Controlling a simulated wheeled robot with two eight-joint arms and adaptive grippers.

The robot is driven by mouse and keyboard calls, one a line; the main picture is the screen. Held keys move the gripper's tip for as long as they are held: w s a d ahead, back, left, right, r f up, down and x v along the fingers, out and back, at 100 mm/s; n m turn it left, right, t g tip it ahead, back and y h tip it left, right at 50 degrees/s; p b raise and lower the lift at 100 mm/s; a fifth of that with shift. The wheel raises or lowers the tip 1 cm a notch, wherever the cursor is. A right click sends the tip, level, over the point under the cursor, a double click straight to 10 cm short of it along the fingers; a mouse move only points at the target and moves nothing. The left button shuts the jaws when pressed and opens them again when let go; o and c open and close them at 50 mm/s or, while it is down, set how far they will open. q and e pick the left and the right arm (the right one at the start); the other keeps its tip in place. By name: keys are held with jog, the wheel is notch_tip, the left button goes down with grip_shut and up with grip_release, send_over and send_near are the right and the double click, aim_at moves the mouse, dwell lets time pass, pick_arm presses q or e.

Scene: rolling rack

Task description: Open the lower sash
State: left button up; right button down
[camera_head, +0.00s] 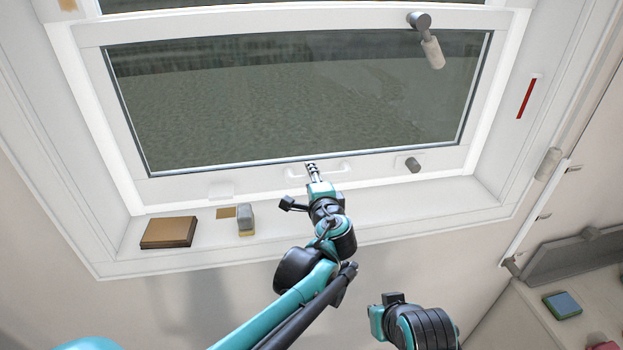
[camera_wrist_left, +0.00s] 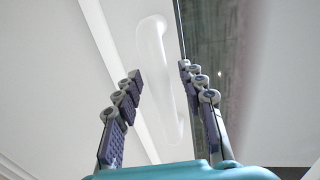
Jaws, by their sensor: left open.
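The lower sash (camera_head: 240,178) is a white frame around dark glass, with its bottom rail close to the sill. A white pull handle (camera_head: 337,172) sits on the bottom rail. In the left wrist view the handle (camera_wrist_left: 153,50) runs lengthwise between the two open fingers (camera_wrist_left: 160,76); no contact shows. A grey latch with a pale grip (camera_head: 432,52) is at the sash's upper right. My right gripper (camera_head: 378,322) is low, away from the window; its fingers are not visible.
On the sill (camera_head: 330,227) are a brown box (camera_head: 169,232) and a small grey block (camera_head: 245,217). A grey knob (camera_head: 413,165) is on the bottom rail, right of the handle. A red strip (camera_head: 526,98) marks the right jamb.

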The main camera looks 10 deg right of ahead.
pick_arm(q)
jog(key=shift+w, duration=0.1)
grip_shut()
jog(key=p, duration=1.2)
send_near(312, 89)
jog(key=w, duration=0.1)
jog(key=w+a, duration=0.1)
jog(key=w, duration=0.2)
jog(key=shift+a+r, duration=0.15)
jog(key=shift+a, duration=0.15)
grip_release()
jog(key=shift+s, duration=0.15)
jog(key=v, duration=1.1)
jog(key=shift+s, duration=0.4)
